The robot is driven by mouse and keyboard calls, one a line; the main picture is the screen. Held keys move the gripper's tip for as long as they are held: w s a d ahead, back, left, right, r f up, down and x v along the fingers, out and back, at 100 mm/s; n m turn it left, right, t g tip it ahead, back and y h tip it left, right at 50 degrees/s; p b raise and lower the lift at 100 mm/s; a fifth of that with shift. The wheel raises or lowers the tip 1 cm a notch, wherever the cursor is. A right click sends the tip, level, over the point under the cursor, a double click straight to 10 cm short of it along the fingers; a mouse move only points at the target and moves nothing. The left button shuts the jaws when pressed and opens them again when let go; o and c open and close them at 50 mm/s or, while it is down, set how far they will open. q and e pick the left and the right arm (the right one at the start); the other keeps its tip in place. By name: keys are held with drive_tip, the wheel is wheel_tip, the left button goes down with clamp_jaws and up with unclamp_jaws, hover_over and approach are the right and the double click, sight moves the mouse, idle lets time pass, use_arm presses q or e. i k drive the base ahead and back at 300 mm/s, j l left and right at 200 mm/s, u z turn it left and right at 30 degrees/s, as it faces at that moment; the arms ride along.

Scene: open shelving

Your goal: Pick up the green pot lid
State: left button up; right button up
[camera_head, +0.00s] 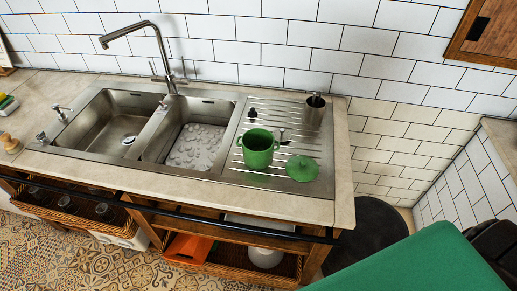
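The green pot lid (302,169) lies on the ridged metal drainboard (232,172), near its front right corner. It is round and looks flat on the surface. The green pot (258,150) stands upright and open just to the left of the lid, close beside it. Neither of my grippers shows in the head view, so I cannot see whether they are open or shut.
A metal cup (315,112) stands at the drainboard's back right, with small dark items behind the pot. Two sink basins (112,125) and a tall faucet (140,32) are left. A large green surface (425,262) fills the lower right. The countertop front edge (180,188) is clear.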

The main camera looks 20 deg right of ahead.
sight(299, 168)
drive_tip(key=l+z, duration=0.1)
drive_tip(key=z, duration=0.25)
drive_tip(key=i+z, duration=0.1)
drive_tip(key=z, duration=0.25)
drive_tip(key=l+z, duration=0.1)
drive_tip(key=z, duration=0.25)
drive_tip(key=i+j, duration=0.05)
